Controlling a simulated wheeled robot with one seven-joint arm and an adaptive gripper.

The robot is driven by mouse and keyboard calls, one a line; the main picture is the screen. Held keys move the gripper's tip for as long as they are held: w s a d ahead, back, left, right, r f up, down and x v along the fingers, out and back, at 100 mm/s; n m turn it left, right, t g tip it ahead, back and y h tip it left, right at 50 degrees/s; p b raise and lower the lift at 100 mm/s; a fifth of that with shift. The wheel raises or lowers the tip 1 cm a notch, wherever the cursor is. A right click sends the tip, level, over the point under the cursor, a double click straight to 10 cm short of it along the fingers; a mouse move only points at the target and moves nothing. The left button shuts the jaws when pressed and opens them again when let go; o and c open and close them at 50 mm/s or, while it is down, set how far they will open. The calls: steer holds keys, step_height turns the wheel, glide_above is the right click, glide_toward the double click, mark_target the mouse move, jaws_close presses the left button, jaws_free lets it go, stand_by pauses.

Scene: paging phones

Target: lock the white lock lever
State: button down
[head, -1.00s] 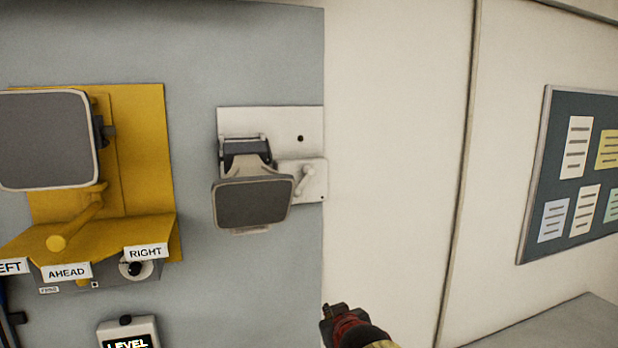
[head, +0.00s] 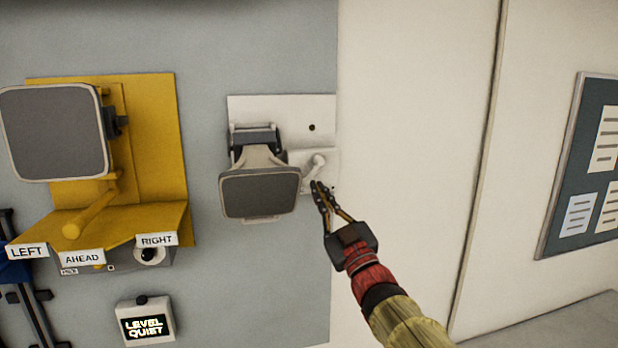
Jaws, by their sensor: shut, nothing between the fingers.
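The white lock lever (head: 316,165) sits on a white plate (head: 288,107) on the grey panel, right of a grey-faced paging phone (head: 260,193) on a white bracket. The lever's rounded end points up and slightly right. My gripper (head: 318,188) is shut and empty. Its fingertips appear just below the lever; I cannot tell whether they touch it.
A yellow bracket (head: 160,140) with another grey-faced phone (head: 53,133) and a yellow lever (head: 88,212) is on the left, above LEFT, AHEAD and RIGHT labels. A "LEVEL QUIET" display box (head: 146,322) is below. The white wall (head: 420,120) right of the panel is clear; a notice board (head: 580,175) hangs farther right.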

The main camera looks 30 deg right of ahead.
steer(key=shift+w, duration=0.1)
step_height(320, 180, up, 5)
steer(key=p, duration=0.3)
glide_above(309, 178)
steer(key=s+a, duration=0.3)
steer(key=f, duration=0.1)
steer(key=d+f, duration=0.1)
steer(key=f+p, duration=0.1)
steer(key=f, duration=0.1)
steer(key=shift+w+d, duration=0.15)
steer(key=shift+w, duration=0.2)
steer(key=shift+f, duration=0.1)
steer(key=shift+d+f+n+b, duration=0.1)
steer(key=shift+n+b, duration=0.2)
steer(key=shift+b, duration=0.05)
steer(key=shift+s+n+y, duration=0.1)
steer(key=shift+n+y, duration=0.2)
steer(key=shift+y, duration=0.1)
